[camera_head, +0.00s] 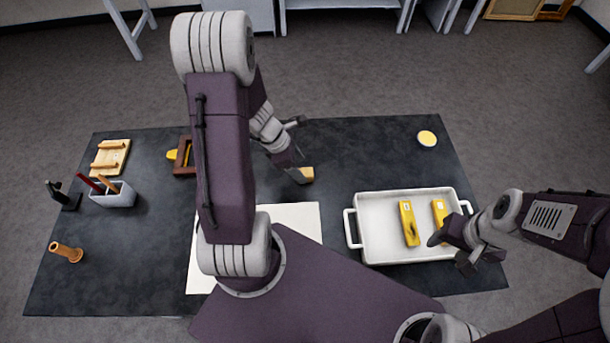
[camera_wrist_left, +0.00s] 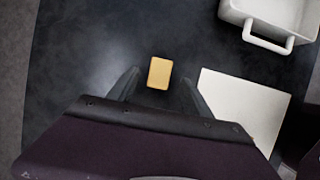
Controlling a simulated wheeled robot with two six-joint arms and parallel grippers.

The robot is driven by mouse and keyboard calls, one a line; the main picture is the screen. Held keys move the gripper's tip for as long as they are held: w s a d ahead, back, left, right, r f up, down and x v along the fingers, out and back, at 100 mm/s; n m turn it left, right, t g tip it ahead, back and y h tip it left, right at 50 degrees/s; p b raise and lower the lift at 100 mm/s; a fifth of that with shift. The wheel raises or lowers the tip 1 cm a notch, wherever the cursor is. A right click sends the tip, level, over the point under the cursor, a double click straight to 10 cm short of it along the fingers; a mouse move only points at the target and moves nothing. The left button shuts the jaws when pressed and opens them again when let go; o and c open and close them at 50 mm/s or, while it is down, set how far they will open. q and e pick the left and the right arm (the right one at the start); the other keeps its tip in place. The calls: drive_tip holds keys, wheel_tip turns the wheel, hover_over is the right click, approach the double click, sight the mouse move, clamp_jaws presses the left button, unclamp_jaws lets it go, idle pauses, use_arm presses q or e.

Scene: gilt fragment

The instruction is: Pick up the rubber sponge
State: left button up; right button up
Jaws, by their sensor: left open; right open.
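A small tan-yellow block (camera_head: 307,173), which looks like the rubber sponge, lies on the dark table near its middle. In the left wrist view the sponge (camera_wrist_left: 159,73) lies flat between and just beyond my left gripper's fingers. My left gripper (camera_head: 297,174) is open and empty, close to the sponge; in the head view it partly hides it. The left wrist view shows both fingers of the left gripper (camera_wrist_left: 160,88) spread apart. My right gripper (camera_head: 453,249) is open at the right part of the white tray, near a yellow piece.
The white tray (camera_head: 375,228) holds two yellow pieces (camera_head: 409,224). A white sheet (camera_head: 305,220) lies in front of the sponge. A pen cup (camera_head: 114,198), a wooden rack (camera_head: 110,157), a brown frame (camera_head: 184,170) and a yellow disc (camera_head: 427,138) stand elsewhere on the table.

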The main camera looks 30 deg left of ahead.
sight(305, 172)
use_arm(q)
drive_tip(key=b+x, duration=0.1)
drive_tip(key=x, duration=0.2)
drive_tip(key=shift+d+f, duration=0.1)
drive_tip(key=shift+f, duration=0.2)
drive_tip(key=shift+w+d+f, duration=0.1)
drive_tip(key=shift+w+f, duration=0.2)
use_arm(e)
drive_tip(key=shift+w+f, duration=0.2)
drive_tip(key=shift+f, duration=0.7)
use_arm(q)
drive_tip(key=shift+s+r, duration=0.1)
drive_tip(key=shift+s, duration=0.1)
drive_tip(key=c, duration=0.7)
clamp_jaws()
use_arm(e)
drive_tip(key=shift+s, duration=0.2)
drive_tip(key=shift+r, duration=0.1)
